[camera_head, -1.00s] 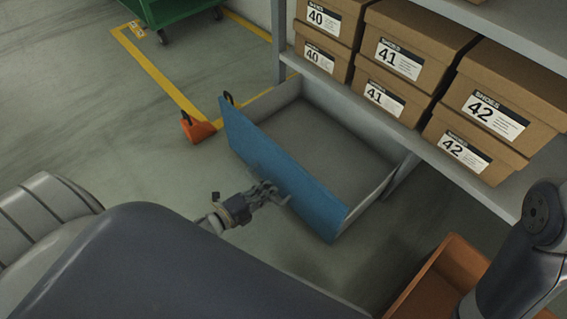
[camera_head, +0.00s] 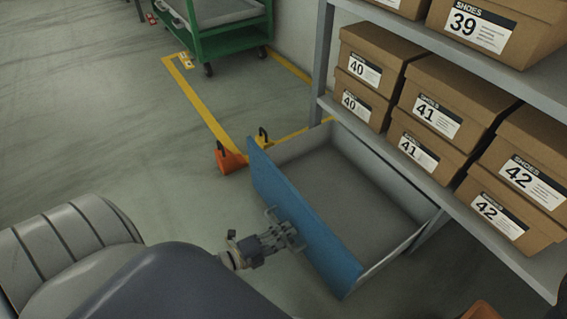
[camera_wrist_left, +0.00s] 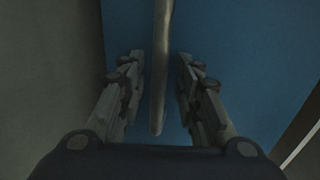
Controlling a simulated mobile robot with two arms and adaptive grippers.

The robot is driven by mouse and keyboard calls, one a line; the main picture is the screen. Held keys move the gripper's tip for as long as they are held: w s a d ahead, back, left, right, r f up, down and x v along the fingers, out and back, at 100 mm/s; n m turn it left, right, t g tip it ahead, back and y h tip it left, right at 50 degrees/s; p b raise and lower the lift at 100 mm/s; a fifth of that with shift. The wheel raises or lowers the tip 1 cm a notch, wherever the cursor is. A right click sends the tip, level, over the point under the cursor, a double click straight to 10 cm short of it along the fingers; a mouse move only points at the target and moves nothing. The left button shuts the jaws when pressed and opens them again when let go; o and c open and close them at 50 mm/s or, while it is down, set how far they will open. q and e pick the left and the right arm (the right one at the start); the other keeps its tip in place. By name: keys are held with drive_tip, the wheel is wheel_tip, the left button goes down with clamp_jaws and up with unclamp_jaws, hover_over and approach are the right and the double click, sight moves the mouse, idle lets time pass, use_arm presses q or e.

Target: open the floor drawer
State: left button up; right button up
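The floor drawer (camera_head: 345,195) is a light grey, empty box with a blue front (camera_head: 306,222). It stands pulled out from under the shelf, with its inside visible. My left gripper (camera_head: 286,232) is at the outer face of the blue front. In the left wrist view, a grey bar handle (camera_wrist_left: 160,85) runs between the two fingers of that gripper (camera_wrist_left: 158,68). The fingers are apart, with a gap on each side of the bar. My right gripper is not in view.
Shoe boxes (camera_head: 437,105) stand on the grey shelf (camera_head: 480,232) above the drawer. A green cart (camera_head: 230,42) is at the back. An orange floor piece (camera_head: 228,160) lies near the drawer's far corner. Open floor (camera_head: 110,115) lies to the left.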

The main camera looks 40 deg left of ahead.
use_arm(q)
drive_tip(key=v, duration=1.2)
idle(0.3)
